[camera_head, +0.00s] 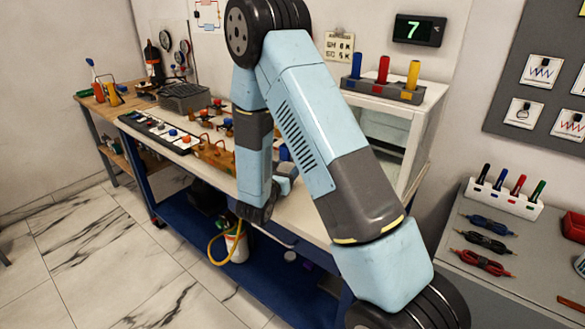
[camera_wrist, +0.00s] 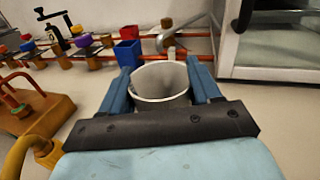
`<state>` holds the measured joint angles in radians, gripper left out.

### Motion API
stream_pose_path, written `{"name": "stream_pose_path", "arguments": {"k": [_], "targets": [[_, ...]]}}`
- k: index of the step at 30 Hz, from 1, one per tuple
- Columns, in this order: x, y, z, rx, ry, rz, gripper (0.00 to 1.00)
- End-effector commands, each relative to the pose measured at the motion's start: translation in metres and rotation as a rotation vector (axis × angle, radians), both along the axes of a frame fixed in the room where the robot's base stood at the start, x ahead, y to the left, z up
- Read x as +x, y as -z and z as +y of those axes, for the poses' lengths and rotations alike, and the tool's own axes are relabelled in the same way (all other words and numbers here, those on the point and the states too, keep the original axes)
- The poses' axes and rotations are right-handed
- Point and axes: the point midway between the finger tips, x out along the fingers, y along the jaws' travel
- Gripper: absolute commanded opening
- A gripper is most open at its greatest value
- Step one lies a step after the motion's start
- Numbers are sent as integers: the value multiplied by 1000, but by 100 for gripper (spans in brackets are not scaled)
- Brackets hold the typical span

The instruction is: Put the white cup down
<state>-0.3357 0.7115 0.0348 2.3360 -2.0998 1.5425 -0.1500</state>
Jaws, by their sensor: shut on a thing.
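The white cup (camera_wrist: 161,84) is between the two blue fingers of my gripper (camera_wrist: 161,88) in the wrist view. The fingers press on its left and right sides, and its open rim faces up toward the camera. The cup is over the pale bench top (camera_wrist: 262,112); its base is hidden, so I cannot tell whether it touches the surface. In the head view my arm hides the cup and most of the gripper.
A blue open box (camera_wrist: 127,54) stands just beyond the cup, near a red rail with several fittings. A wooden block with red handles (camera_wrist: 35,105) is at left. A glass-fronted cabinet (camera_wrist: 285,48) is at right. Bare bench lies between cup and cabinet.

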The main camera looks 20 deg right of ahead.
Motion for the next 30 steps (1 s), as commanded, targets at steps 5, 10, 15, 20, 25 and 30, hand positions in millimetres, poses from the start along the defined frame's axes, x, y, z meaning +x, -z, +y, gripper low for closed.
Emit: {"name": "stream_pose_path", "arguments": {"k": [5, 10, 15, 20, 25, 30], "targets": [[10, 0, -9, 0, 3, 0, 33], [31, 0, -27, -1, 3, -1, 33], [30, 15, -24, -1, 0, 2, 33], [30, 15, -24, -1, 0, 1, 33], [30, 17, -24, -1, 0, 1, 63], [30, 17, -25, 0, 1, 0, 80]]}}
